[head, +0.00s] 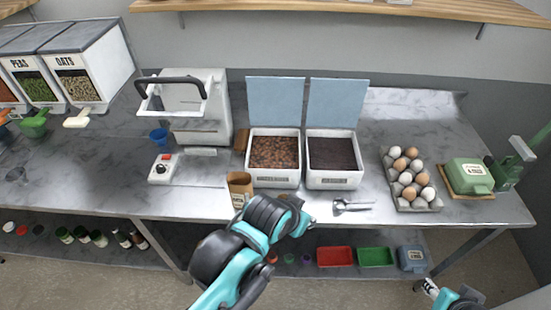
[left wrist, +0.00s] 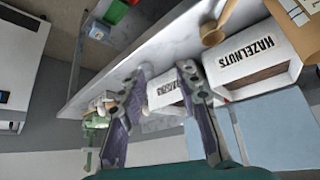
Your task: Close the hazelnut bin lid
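The hazelnut bin (head: 274,180) is a white box of brown nuts on the counter. Its pale blue lid (head: 275,102) stands upright at the back, open. In the left wrist view the bin (left wrist: 235,68) shows its HAZELNUTS label, and a blue lid panel (left wrist: 266,122) lies beyond it. My left gripper (head: 303,214) is in front of the bin near the counter's front edge, apart from the lid. Its two fingers are spread and empty in the left wrist view (left wrist: 166,72). My right gripper (head: 430,288) is low at the bottom right, its fingers too small to read.
A second white bin (head: 333,180) with dark contents and an upright blue lid (head: 337,102) stands close on the right. A brown paper bag (head: 239,187) is at the front left, a metal scoop (head: 350,205) at the front right. An egg tray (head: 412,197) sits farther right.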

